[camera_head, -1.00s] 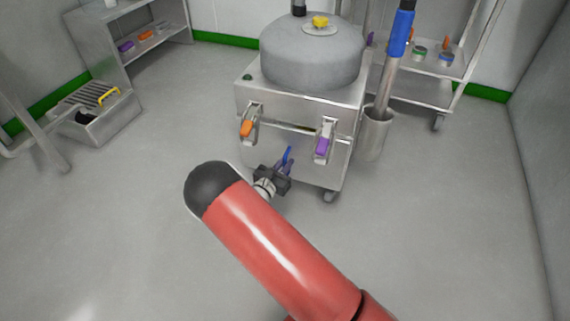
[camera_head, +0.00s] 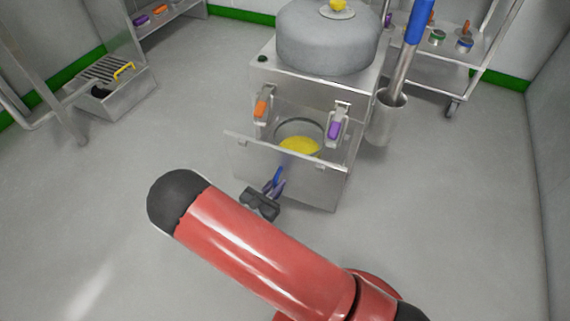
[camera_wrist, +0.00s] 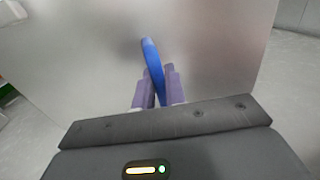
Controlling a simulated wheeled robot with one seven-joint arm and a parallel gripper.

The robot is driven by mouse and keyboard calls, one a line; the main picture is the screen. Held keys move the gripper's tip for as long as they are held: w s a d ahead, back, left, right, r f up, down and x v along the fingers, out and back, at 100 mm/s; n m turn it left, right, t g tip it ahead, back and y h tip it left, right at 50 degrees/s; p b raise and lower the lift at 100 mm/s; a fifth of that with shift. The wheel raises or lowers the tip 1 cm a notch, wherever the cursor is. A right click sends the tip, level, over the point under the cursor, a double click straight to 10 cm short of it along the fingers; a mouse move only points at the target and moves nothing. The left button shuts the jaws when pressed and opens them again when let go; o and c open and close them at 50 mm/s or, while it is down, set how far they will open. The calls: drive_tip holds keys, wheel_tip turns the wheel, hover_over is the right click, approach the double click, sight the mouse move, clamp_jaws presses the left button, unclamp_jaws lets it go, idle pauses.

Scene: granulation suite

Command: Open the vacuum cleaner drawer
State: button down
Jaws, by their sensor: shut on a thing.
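The vacuum cleaner (camera_head: 325,45) is a grey domed drum on a steel box body in the head view. Its drawer (camera_head: 310,178) is pulled partly out at the front, and a round opening with yellow contents (camera_head: 299,146) shows inside. A blue handle (camera_head: 278,177) stands on the drawer's front; it also shows in the wrist view (camera_wrist: 151,58). My gripper (camera_head: 273,187) is shut on this handle, with its purple fingers on either side in the wrist view (camera_wrist: 158,88). The drawer's steel front (camera_wrist: 75,60) fills much of the wrist view.
An orange-handled latch (camera_head: 261,108) and a purple-handled latch (camera_head: 335,129) hang on the body above the drawer. A blue-gripped wand (camera_head: 418,22) stands in a holder at right. A floor drain box (camera_head: 118,95) is at left. The floor around the drawer is clear.

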drive_tip(key=d+v, duration=0.1)
drive_tip(key=v, duration=0.7)
drive_tip(key=shift+s+d, duration=0.2)
drive_tip(key=shift+s, duration=0.25)
drive_tip(key=c, duration=1.5)
unclamp_jaws()
drive_tip(key=v, duration=0.7)
drive_tip(key=shift+s+a, duration=0.15)
drive_tip(key=shift+s, duration=0.2)
